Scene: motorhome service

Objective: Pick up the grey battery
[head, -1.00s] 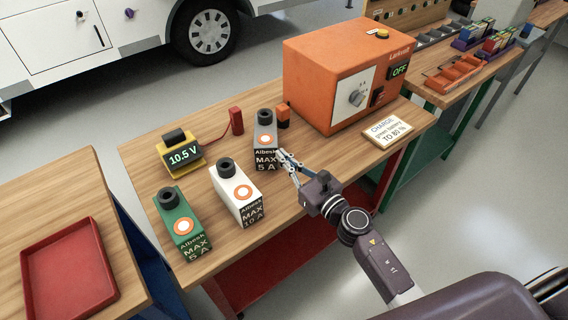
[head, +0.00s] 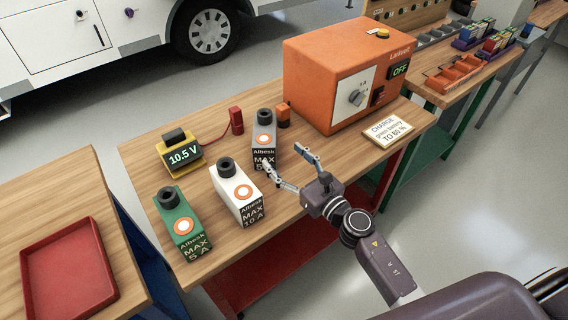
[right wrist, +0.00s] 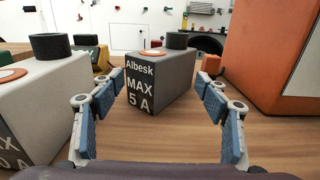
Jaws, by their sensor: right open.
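The grey battery (head: 264,136) stands upright on the wooden table, with a black cap, an orange ring and a dark "MAX 5 A" label. It also shows in the right wrist view (right wrist: 166,76), centred between the fingers and a little beyond them. My right gripper (head: 288,158) is open and empty in front of the grey battery; the open fingers also show in the right wrist view (right wrist: 162,100). In the head view one fingertip overlaps the battery's lower label; I cannot tell if they touch. My left gripper is not in view.
The white battery (head: 237,190) stands close left of the grey one, and the green battery (head: 181,225) farther left. A yellow meter (head: 180,153) reads 10.5 V behind them. The orange charger (head: 335,75) stands to the right, with a sign (head: 388,130) before it.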

